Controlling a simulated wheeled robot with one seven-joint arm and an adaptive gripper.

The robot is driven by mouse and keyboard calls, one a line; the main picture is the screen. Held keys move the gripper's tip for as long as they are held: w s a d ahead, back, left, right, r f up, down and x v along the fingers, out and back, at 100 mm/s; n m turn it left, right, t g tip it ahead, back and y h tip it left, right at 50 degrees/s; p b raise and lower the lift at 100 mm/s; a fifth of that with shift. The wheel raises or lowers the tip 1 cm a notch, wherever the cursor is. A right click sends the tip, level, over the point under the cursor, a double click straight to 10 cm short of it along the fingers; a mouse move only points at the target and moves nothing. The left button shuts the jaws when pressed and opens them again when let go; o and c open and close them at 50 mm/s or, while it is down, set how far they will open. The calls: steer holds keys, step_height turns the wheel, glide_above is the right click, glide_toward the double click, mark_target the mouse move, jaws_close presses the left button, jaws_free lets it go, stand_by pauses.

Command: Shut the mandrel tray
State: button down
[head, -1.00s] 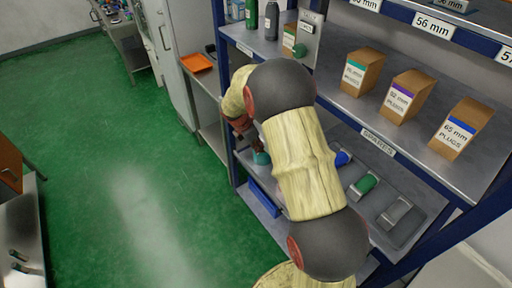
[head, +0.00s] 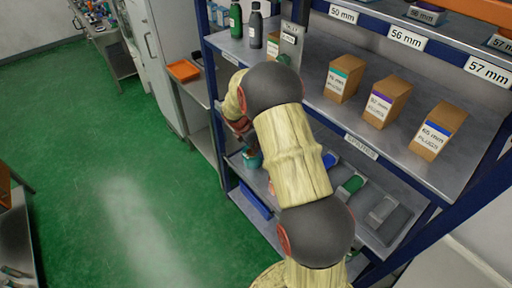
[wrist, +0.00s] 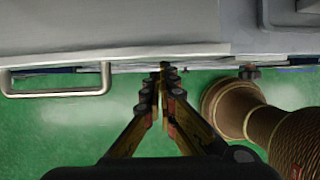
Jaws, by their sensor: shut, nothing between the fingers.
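The mandrel tray is most likely the grey tray (head: 399,226) on the lower shelf level, with blue, green and grey pieces lying in its slots. My arm hides its left part in the head view. In the wrist view a pale grey panel (wrist: 120,38) runs across the top, with a metal bar handle (wrist: 55,92) on its near edge at left. My gripper (wrist: 165,72) is shut and empty. Its fingertips are at the panel's near edge, to the right of the handle; I cannot tell whether they touch.
A blue-framed rack holds brown plug boxes (head: 390,101) on the shelf above the tray and bottles (head: 255,25) at its left end. An orange tray (head: 184,71) lies on a unit to the left. The green floor (head: 90,150) at left is open.

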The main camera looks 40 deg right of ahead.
steer(key=a+r+p, duration=0.1)
steer(key=a+r, duration=0.6)
steer(key=r, duration=0.2)
steer(key=shift+s+a+r, duration=0.15)
steer(key=shift+a, duration=0.1)
